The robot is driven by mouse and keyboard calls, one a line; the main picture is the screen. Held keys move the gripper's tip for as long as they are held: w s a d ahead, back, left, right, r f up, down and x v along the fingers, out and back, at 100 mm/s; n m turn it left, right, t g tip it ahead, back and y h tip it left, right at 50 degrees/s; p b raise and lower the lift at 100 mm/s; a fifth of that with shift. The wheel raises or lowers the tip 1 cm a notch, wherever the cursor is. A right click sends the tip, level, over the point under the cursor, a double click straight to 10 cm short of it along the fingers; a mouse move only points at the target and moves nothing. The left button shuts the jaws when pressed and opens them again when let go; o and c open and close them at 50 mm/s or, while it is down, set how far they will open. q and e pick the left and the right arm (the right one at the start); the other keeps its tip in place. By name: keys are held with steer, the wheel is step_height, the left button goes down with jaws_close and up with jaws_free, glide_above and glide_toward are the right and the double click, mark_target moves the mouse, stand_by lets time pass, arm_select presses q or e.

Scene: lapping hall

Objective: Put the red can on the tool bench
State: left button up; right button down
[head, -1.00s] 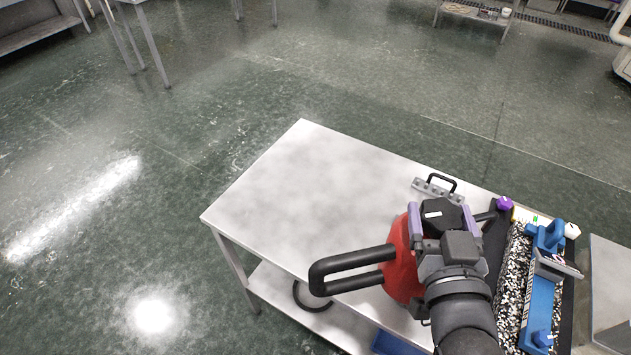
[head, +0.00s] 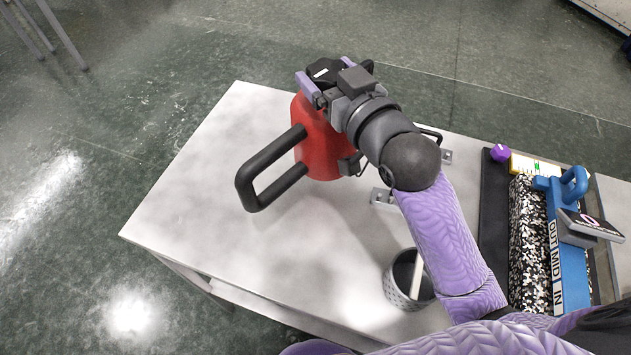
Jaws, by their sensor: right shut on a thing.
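The red can (head: 322,150) has a black loop handle on its left side and a black top. It is over the pale grey top of the tool bench (head: 215,190), near the middle. My right gripper (head: 322,82) is shut on the can's black upper part from above. The gripper hides most of the can's top. I cannot tell for sure whether the can's base touches the bench. My left gripper is not in view.
A speckled grey cup (head: 407,285) with a white stick stands at the bench's front. A metal bracket with a black handle (head: 428,134) lies behind my arm. To the right are a black mat (head: 492,215), a purple knob (head: 500,152) and a blue tool (head: 572,260). The bench's left part is clear.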

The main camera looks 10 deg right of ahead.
mark_target(317, 146)
steer(key=shift+w+r, duration=0.1)
steer(key=shift+w, duration=0.2)
step_height(317, 146, down, 4)
steer(key=shift+w+f+b, duration=0.1)
steer(key=shift+f+b, duration=0.05)
steer(key=shift+b, duration=1.1)
steer(key=shift+f, duration=0.4)
step_height(317, 146, down, 5)
steer(key=b, duration=0.2)
steer(key=shift+r+b, duration=0.1)
steer(key=shift+b, duration=0.25)
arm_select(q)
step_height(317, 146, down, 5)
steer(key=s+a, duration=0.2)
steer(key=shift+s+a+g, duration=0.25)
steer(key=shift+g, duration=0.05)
arm_select(e)
steer(key=shift+r, duration=0.1)
jaws_free()
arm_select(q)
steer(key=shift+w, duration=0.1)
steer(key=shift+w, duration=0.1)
